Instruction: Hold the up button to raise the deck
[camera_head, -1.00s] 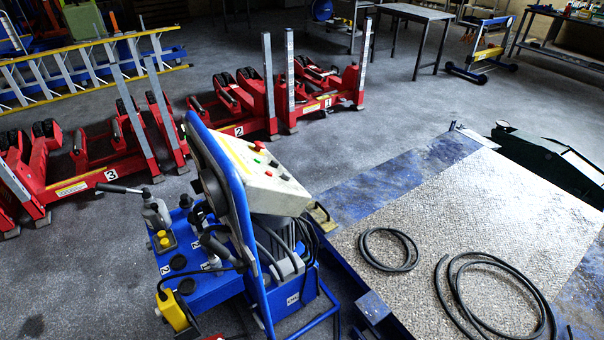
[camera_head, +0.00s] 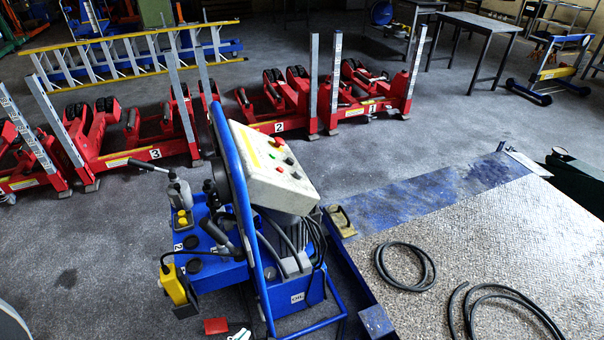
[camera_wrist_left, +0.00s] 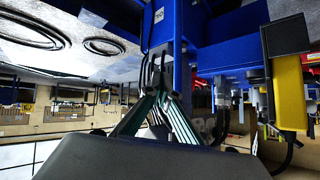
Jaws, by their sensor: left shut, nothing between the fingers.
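The white control box (camera_head: 270,172) sits tilted on top of the blue power unit (camera_head: 216,281). The deck (camera_head: 500,238) lies low on the right with a textured top. In the left wrist view my left gripper (camera_wrist_left: 157,88) is shut and empty, pointing toward the blue frame (camera_wrist_left: 225,52) of the unit, apart from the buttons. The control box is not clear in that view. My right gripper is out of view.
A yellow box (camera_head: 173,285) hangs on a cable at the unit's left side. A coiled hose (camera_head: 405,266) and another hose (camera_head: 508,291) lie on the deck. Red numbered stands (camera_head: 290,105) and a yellow ladder (camera_head: 140,52) are behind. Grey floor at left is clear.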

